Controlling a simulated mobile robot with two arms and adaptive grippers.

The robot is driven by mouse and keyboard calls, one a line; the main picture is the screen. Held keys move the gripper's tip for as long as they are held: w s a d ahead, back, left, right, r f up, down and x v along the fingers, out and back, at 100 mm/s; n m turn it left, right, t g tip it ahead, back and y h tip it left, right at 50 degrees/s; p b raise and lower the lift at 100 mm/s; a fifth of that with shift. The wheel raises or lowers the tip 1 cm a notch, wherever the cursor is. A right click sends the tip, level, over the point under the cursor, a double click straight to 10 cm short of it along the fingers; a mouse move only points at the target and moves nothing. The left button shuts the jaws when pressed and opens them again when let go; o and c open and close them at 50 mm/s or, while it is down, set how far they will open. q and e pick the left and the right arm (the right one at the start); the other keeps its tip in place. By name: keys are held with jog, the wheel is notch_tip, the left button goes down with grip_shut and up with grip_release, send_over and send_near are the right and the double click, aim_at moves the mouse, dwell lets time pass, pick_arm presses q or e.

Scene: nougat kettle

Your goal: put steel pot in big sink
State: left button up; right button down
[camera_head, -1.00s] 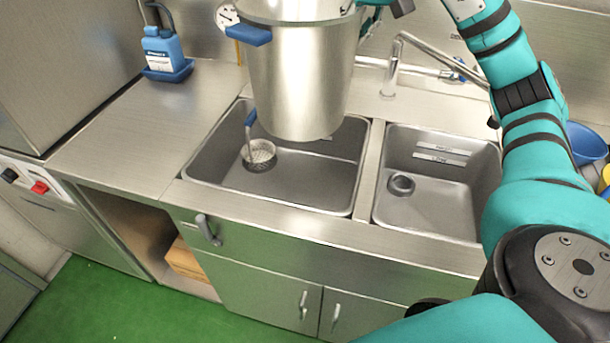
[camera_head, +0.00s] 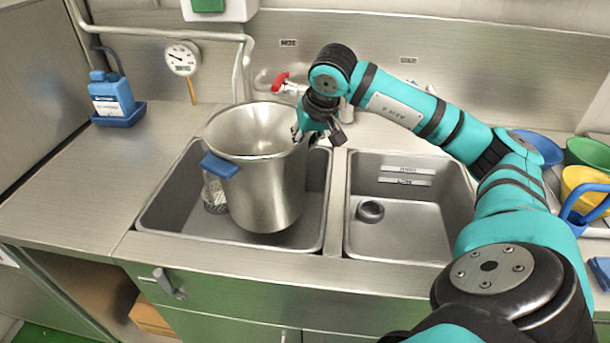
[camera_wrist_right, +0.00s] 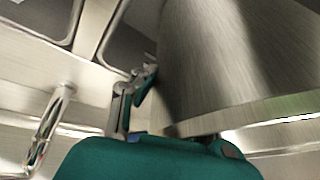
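The steel pot (camera_head: 262,185) is a tall metal pot with a blue-gripped handle (camera_head: 220,165) on its left side. It is upright, with its lower part within the outline of the big left sink (camera_head: 150,218); whether its base touches the sink floor I cannot tell. My right gripper (camera_head: 318,137) is at the pot's right rim, shut on that side, where the other handle is hidden by the fingers. In the right wrist view the pot's wall (camera_wrist_right: 235,60) fills the right side, close beside the gripper. My left gripper is not in view.
A strainer (camera_head: 213,195) with a perforated basket sits in the big sink, partly behind the pot. The smaller right sink (camera_head: 410,225) holds only a drain piece (camera_head: 370,211). Colored bowls (camera_head: 588,153) stand at the right. A blue bottle (camera_head: 111,98) stands on the left counter.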

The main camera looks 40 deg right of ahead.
notch_tip(320, 180, down, 9)
jog(key=shift+r, duration=0.15)
dwell(0.4)
jog(key=shift+w, duration=0.1)
jog(key=c, duration=2)
grip_release()
jog(key=shift+f, duration=0.25)
jog(key=o, duration=0.5)
